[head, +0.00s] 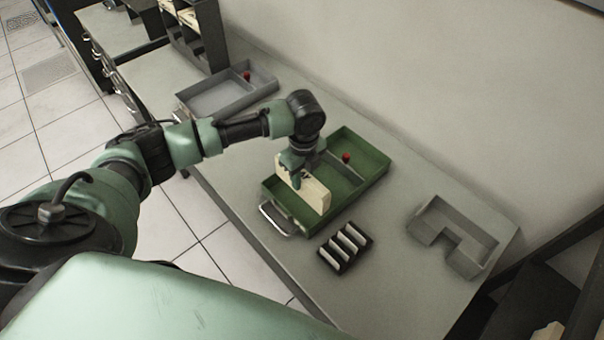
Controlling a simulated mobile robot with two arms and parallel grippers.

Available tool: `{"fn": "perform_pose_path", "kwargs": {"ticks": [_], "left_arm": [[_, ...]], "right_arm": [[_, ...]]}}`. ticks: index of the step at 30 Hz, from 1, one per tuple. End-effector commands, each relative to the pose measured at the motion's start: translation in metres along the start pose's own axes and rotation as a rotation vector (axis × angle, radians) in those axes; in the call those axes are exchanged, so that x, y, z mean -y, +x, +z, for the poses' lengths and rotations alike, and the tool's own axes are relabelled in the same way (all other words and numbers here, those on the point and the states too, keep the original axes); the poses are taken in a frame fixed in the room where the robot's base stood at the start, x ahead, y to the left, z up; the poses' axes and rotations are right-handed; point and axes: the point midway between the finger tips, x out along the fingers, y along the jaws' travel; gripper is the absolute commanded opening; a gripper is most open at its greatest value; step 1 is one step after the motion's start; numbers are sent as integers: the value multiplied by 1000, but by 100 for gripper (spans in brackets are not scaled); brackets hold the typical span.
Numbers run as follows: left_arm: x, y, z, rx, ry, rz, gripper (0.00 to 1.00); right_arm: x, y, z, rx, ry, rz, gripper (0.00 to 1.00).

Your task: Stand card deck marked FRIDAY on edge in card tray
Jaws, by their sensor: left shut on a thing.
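The card deck (314,192) is a cream block, on edge, at the near left compartment of the green card tray (372,185). My left gripper (295,178) comes down on the deck from above and is shut on it. The gripper covers part of the deck's face, and I cannot read the word on it. The deck's lower edge is partly hidden by the tray's near wall, so I cannot tell whether it touches the tray floor. My right gripper is not in view.
A red knob (346,157) is in the green tray. A grey tray (228,90) with a red knob lies behind left. A black slotted rack (345,247) stands in front, and a grey notched bin (453,234) is at right. The counter between them is clear.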

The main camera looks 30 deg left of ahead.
Motion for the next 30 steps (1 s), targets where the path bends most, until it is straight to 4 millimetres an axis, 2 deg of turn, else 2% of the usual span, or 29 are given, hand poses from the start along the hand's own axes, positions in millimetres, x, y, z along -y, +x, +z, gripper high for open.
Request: {"fn": "perform_pose_path", "kwargs": {"ticks": [20,30], "left_arm": [[1,2,0,0,0,-2,0],[1,20,-1,0,0,-2,0]], "right_arm": [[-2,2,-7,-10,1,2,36],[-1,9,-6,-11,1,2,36]]}}
